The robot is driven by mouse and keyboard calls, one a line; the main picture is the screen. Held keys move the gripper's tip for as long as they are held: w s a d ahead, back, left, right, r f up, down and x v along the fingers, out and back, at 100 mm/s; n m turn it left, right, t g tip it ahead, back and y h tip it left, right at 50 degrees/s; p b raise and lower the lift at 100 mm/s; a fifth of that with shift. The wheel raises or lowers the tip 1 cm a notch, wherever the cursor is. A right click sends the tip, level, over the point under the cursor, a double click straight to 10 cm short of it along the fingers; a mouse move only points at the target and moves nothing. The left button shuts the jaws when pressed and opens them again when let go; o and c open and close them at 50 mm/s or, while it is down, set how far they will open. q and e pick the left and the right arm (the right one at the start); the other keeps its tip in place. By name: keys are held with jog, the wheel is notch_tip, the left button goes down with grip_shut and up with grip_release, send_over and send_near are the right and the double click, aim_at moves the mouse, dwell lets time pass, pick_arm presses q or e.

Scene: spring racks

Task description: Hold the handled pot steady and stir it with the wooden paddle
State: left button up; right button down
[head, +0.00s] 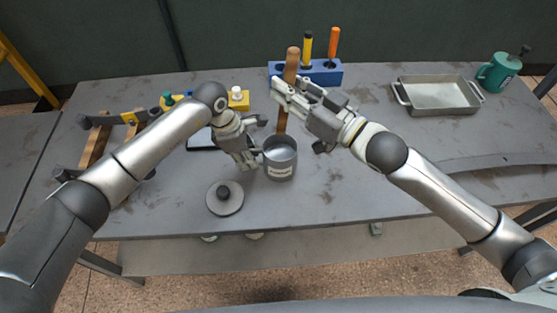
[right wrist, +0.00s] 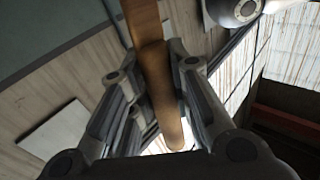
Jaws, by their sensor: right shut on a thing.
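The grey metal pot (head: 281,168) stands on the table with a pale label on its front. My left gripper (head: 253,160) is at the pot's left side, where the handle would be hidden. I cannot tell whether its fingers are closed. The wooden paddle (head: 283,122) is nearly upright, its lower end at the pot's far rim. I cannot tell whether it reaches inside. My right gripper (head: 286,92) is shut on the paddle above the pot. In the right wrist view the paddle (right wrist: 158,80) runs between both fingers.
A round lid (head: 226,206) with a dark knob lies front left of the pot. A blue holder (head: 322,76) with upright tools stands behind. A metal tray (head: 437,95) and a green mug (head: 497,74) are at the back right. The table right of the pot is clear.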

pick_arm(q)
jog(key=shift+o, duration=0.4)
jog(key=shift+r, duration=0.2)
jog(key=v, duration=1.1)
jog(key=shift+a+r, duration=0.15)
jog(key=shift+r, duration=0.1)
